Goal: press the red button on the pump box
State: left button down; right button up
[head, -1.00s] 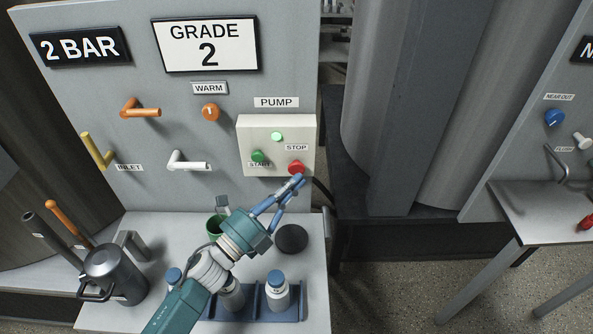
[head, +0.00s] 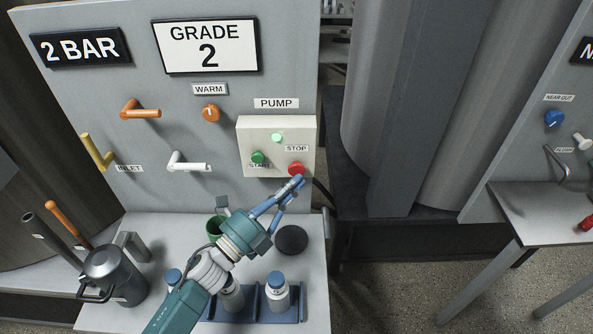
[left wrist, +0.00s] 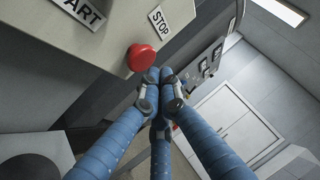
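The pump box (head: 247,143) is a pale box on the grey panel, under a PUMP label. It has a green START button (head: 258,157), a lit green lamp (head: 277,137) and a red STOP button (head: 296,168). The red button also shows large in the left wrist view (left wrist: 141,57). My left gripper (head: 298,181) has its blue fingers drawn together at the tips, with nothing between them. In the head view the tips are just below the red button. In the left wrist view the tips (left wrist: 160,74) are beside it, with a small gap in the picture. My right gripper is not in view.
Orange, white and yellow handles and an orange knob (head: 210,113) stick out of the panel. Below, the table holds a grey metal jug (head: 115,275), a green cup (head: 215,228), a black disc (head: 291,240) and a blue rack with white bottles (head: 277,292).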

pick_arm(q)
jog(key=shift+w, duration=0.15)
jog(key=shift+w, duration=0.3)
jog(key=shift+w+b, duration=0.45)
dwell(0.9)
dwell(0.4)
jog(key=shift+s, duration=0.9)
jog(key=s+p, duration=0.1)
jog(key=s, duration=0.4)
jog(key=shift+r+p, duration=0.1)
jog(key=shift+p, duration=0.2)
dwell(0.4)
